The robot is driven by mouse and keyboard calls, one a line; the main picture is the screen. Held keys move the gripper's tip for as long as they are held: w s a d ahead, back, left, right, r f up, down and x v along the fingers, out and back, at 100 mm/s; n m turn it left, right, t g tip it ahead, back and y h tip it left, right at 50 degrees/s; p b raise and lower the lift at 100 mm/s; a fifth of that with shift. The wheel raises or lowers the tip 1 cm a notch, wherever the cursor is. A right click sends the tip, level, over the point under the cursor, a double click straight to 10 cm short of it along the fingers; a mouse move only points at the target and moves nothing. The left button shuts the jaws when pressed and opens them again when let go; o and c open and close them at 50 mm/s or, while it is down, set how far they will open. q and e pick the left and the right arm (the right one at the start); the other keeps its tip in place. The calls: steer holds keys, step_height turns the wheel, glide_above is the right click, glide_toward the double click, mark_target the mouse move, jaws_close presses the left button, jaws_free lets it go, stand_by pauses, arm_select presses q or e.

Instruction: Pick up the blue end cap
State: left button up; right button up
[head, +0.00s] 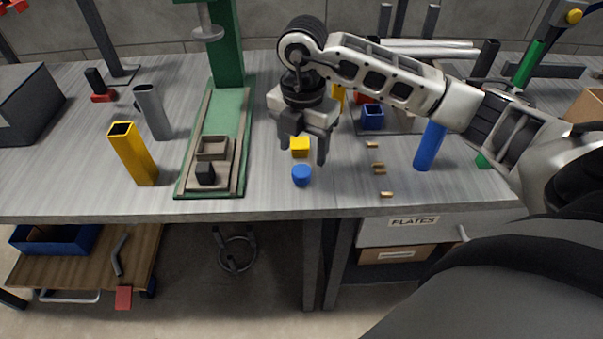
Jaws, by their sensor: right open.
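The blue end cap (301,176) is a small round piece on the grey workbench, near its front edge. My right gripper (304,154) is above and behind it with its fingers pointing down. The fingers are apart, and I see nothing held between them. A small yellow block (299,147) shows between the fingers, just behind the blue cap; I cannot tell how far it is below them. My left gripper is not in view.
A green press (230,120) with a fixture (212,165) stands left of the cap. A yellow square tube (132,153) and a grey tube (152,112) stand farther left. A blue tube (430,146) and several small brass pieces (379,170) are to the right. The bench's front edge (270,215) is close.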

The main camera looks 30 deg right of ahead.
mark_target(301, 170)
steer(key=f, duration=0.5)
steer(key=shift+s+a+p, duration=0.1)
steer(key=shift+a+p, duration=0.1)
steer(key=shift+p, duration=0.1)
steer(key=c, duration=1.1)
steer(key=shift+o, duration=0.2)
steer(key=shift+r, duration=0.1)
